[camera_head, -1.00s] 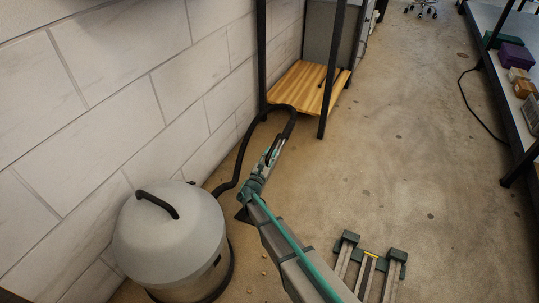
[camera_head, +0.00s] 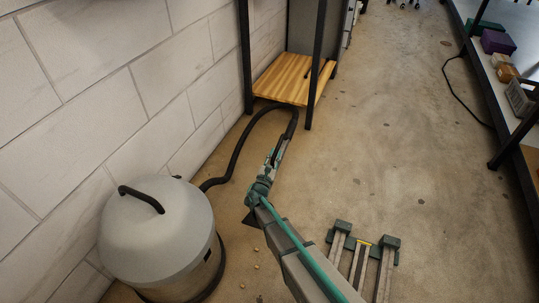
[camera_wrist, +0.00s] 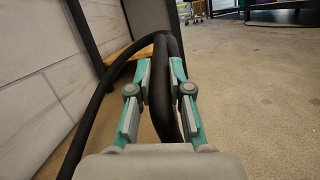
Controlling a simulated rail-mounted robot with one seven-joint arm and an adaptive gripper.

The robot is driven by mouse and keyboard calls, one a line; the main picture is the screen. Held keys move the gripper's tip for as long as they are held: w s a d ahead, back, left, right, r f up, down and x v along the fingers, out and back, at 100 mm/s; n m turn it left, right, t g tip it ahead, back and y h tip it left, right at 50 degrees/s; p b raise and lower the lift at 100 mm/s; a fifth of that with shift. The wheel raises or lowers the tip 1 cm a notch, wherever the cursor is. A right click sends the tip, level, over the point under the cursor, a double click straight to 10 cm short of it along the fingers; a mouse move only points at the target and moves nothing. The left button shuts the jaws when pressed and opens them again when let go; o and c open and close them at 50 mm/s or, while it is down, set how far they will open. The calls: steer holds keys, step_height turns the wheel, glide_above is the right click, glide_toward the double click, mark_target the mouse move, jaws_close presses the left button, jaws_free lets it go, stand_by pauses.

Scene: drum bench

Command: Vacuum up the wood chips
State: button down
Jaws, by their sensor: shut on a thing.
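My gripper (camera_head: 277,152) is shut on the black hose (camera_head: 238,152). In the wrist view, the hose (camera_wrist: 157,92) runs between the two fingers (camera_wrist: 164,80). The hose loops from the grey drum vacuum (camera_head: 158,240), along the wall, to my gripper. The vacuum stands upright at lower left, with a black handle on its lid. A few small pale wood chips (camera_head: 257,267) lie on the floor between the vacuum and my arm. A dark angular piece (camera_head: 250,219) shows beside my arm; it may be the hose's nozzle, but my arm partly hides it.
A wooden shelf (camera_head: 292,77) on black posts stands ahead of my gripper. A white block wall (camera_head: 120,90) runs along the left. A long bench (camera_head: 490,80) with boxes is at right, a cable below it. The floor between is open.

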steer(key=shift+s+d+f+b, duration=0.2)
steer(key=shift+s+d+b, duration=0.05)
steer(key=shift+d, duration=0.35)
steer(key=shift+s+d+f+b, duration=0.25)
steer(key=shift+d, duration=0.4)
steer(key=shift+s+d+f+b, duration=0.2)
steer(key=shift+s+d+b, duration=0.05)
steer(key=shift+d, duration=0.35)
steer(key=shift+f, duration=0.15)
